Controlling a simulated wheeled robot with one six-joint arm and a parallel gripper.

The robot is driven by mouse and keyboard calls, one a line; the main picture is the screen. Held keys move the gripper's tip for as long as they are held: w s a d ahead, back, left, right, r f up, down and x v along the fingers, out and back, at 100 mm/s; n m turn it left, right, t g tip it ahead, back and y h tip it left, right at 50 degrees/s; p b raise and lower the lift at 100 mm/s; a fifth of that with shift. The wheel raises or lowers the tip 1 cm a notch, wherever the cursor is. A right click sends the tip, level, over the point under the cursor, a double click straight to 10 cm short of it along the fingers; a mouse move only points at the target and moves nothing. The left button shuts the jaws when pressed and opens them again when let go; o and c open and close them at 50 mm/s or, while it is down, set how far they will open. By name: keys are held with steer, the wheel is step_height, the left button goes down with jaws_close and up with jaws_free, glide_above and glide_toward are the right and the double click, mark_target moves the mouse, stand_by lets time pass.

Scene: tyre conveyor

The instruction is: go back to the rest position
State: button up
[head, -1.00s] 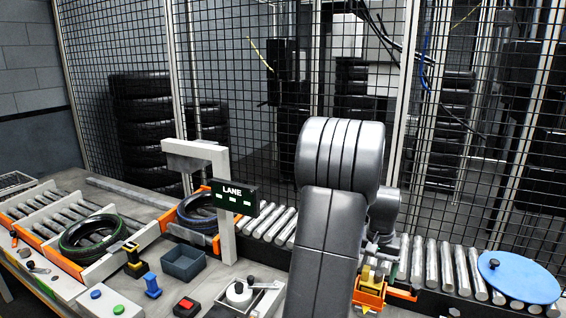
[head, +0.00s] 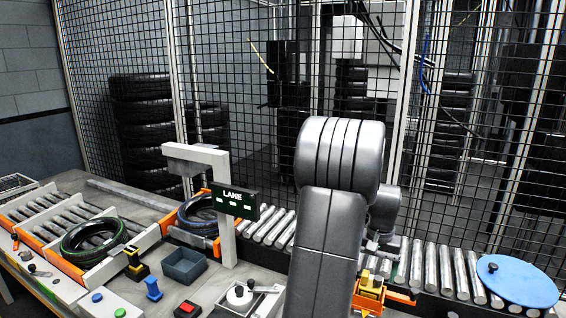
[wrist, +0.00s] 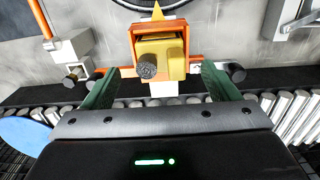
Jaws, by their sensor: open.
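My gripper (wrist: 160,92) shows in the wrist view with its two green fingers spread wide and nothing between them. Beyond the fingertips is a yellow block with a dark round knob (wrist: 160,60) in an orange frame, apart from the fingers as far as I can tell. In the head view my grey arm stands in front of the roller conveyor (head: 432,265) and hides part of it. The yellow and orange fixture (head: 369,290) also shows there, just right of my arm. The fingers are hard to make out in the head view.
A blue disc (head: 518,280) lies at the conveyor's right end. Tyres (head: 94,240) sit in the left lanes, beside the LANE sign gantry (head: 234,200). A grey bin (head: 184,265), a red button (head: 187,309) and a white dial (head: 239,295) are on the front bench. A mesh fence stands behind.

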mark_target(371, 285)
step_height(371, 285, down, 6)
steer(key=b, duration=0.3)
steer(key=shift+r, duration=0.15)
step_height(371, 285, up, 3)
steer(key=shift+w+r+p, duration=0.1)
steer(key=shift+r+p, duration=0.1)
steer(key=shift+p, duration=0.85)
steer(key=shift+f+b, duration=0.25)
steer(key=shift+b, duration=0.4)
step_height(371, 285, up, 6)
steer(key=p, duration=0.4)
